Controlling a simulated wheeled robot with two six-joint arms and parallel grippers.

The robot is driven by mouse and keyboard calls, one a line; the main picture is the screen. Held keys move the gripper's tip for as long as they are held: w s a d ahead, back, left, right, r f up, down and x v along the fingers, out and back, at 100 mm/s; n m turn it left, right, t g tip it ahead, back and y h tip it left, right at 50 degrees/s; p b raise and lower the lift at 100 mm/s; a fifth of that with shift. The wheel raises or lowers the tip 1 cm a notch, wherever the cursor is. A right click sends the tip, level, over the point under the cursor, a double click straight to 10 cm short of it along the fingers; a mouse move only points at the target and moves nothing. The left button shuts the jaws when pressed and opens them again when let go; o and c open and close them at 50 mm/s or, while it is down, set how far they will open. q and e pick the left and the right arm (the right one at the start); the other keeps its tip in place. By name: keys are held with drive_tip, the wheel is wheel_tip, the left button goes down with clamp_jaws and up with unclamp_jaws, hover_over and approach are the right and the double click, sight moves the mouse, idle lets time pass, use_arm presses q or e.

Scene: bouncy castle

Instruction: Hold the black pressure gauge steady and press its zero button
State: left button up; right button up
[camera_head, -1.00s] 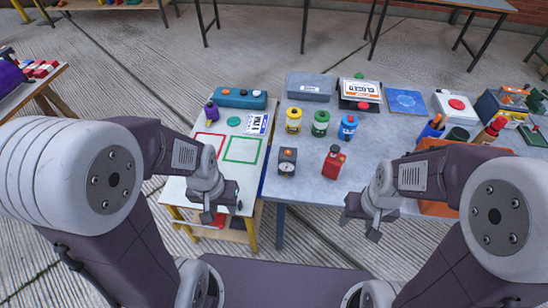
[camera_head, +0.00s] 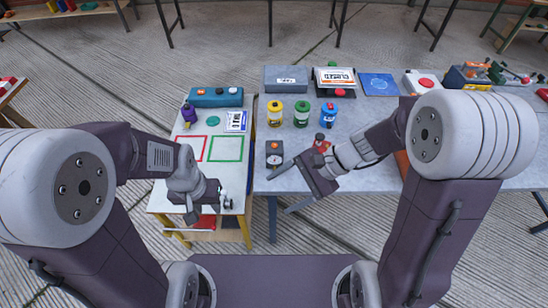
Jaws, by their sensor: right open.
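The black pressure gauge (camera_head: 275,154) stands upright near the front left edge of the grey table, its pale round dial facing me and an orange button on top. My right gripper (camera_head: 279,195) is open and empty, in front of and below the gauge in the camera_head view, fingers pointing left. One finger ends close beneath the gauge; contact cannot be told. My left gripper (camera_head: 207,205) hangs over the front of the white table, left of the gauge and apart from it. Its finger gap is unclear.
A red bottle (camera_head: 321,143) stands right of the gauge, partly behind my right arm. Yellow (camera_head: 275,115), green (camera_head: 301,116) and blue (camera_head: 328,117) canisters stand behind. The white table (camera_head: 160,198) has red and green outlined squares.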

drive_tip(key=w+a+f+m+t+y+b, duration=0.2)
drive_tip(key=w+m+t+y, duration=0.3)
drive_tip(key=w, duration=0.6)
drive_tip(key=m+t+h+b, duration=0.1)
drive_tip(key=m+t+b, duration=0.25)
drive_tip(key=m, duration=0.45)
hover_over(279, 161)
drive_tip(key=s+d, duration=0.2)
drive_tip(key=d, duration=0.3)
wheel_tip(279, 161, down, 8)
drive_tip(key=shift+m+t+h, duration=0.25)
drive_tip(key=shift+m+h, duration=0.05)
drive_tip(key=shift+m, duration=0.6)
drive_tip(key=f, duration=0.2)
drive_tip(key=s+d+f, duration=0.1)
drive_tip(key=f, duration=0.1)
drive_tip(key=d+f+b, duration=0.1)
drive_tip(key=f, duration=0.1)
drive_tip(key=shift+s+f, duration=0.2)
drive_tip(key=shift+f, duration=0.05)
drive_tip(key=shift+d+f, duration=0.1)
drive_tip(key=b+x, duration=0.3)
drive_tip(key=x, duration=0.6)
drive_tip(key=shift+f+b, duration=0.15)
drive_tip(key=shift+b, duration=0.2)
drive_tip(key=shift+w+a, duration=0.25)
drive_tip(key=shift+a, duration=0.15)
use_arm(q)
wheel_tip(279, 161, down, 12)
drive_tip(key=shift+r, duration=0.25)
